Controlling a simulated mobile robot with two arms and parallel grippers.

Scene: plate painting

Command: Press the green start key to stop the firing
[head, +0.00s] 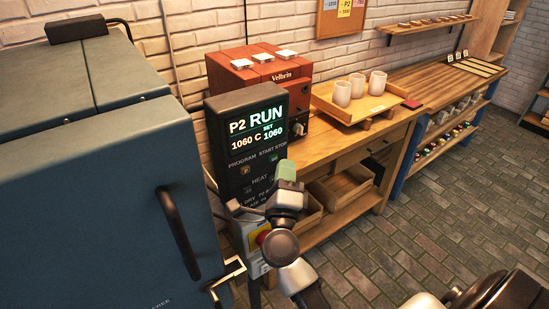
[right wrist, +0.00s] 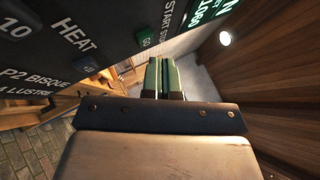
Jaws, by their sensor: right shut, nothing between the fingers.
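The kiln controller (head: 245,140) is a dark upright panel beside the kiln. Its lit display (head: 257,125) reads P2 RUN, 1060 C, SET 1060. The green start key (right wrist: 146,39), marked GO, shows in the right wrist view beside the START STOP label; in the head view my gripper seems to cover it. My right gripper (head: 286,170) is shut and empty, its green fingertips in front of the panel's right side. In the right wrist view the fingertips (right wrist: 164,62) are close to the key; I cannot tell whether they touch it. My left gripper is not in view.
The blue-grey kiln (head: 90,180) with its dark handle (head: 178,232) fills the left. A red Velbrin box (head: 235,75) stands behind the controller. A wooden tray (head: 388,101) with several white cups sits on the bench. A yellow box with a red button (head: 262,237) is below the controller.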

